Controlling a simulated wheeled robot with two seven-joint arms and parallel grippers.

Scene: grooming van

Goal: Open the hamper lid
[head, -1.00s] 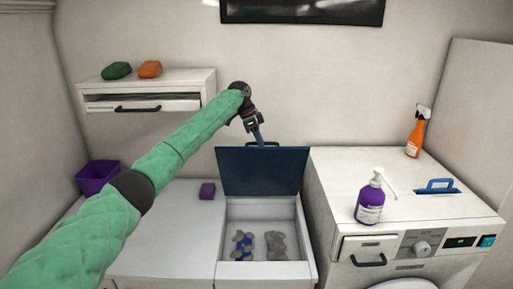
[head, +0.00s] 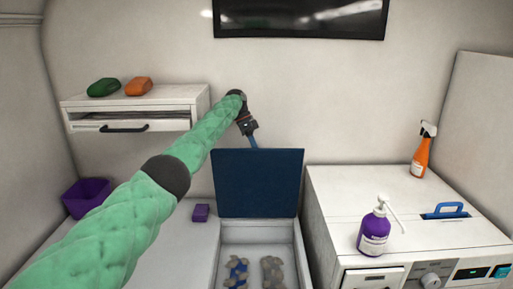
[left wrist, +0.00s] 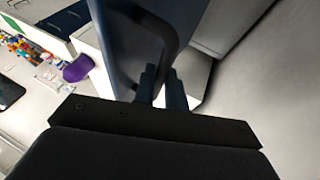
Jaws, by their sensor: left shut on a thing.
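The hamper lid (head: 257,183) is a dark blue panel standing raised, close to upright, at the back of the white hamper (head: 297,250). My left gripper (head: 254,143) is at the lid's top edge, with the arm reaching in from the left. In the left wrist view the gripper's fingers (left wrist: 160,88) are shut on the lid's dark handle (left wrist: 165,35). The lid's face (left wrist: 122,45) shows beside them. The hamper is open, and a blue-and-grey toy (head: 237,270) and a grey-brown toy (head: 272,271) lie inside. My right gripper is not in view.
A washing machine (head: 385,205) stands right of the hamper, with a purple pump bottle (head: 373,234), a blue-handled item (head: 446,211) and an orange spray bottle (head: 421,155) on it. A purple block (head: 201,212) lies left of the lid. A drawer shelf (head: 135,117) hangs at left.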

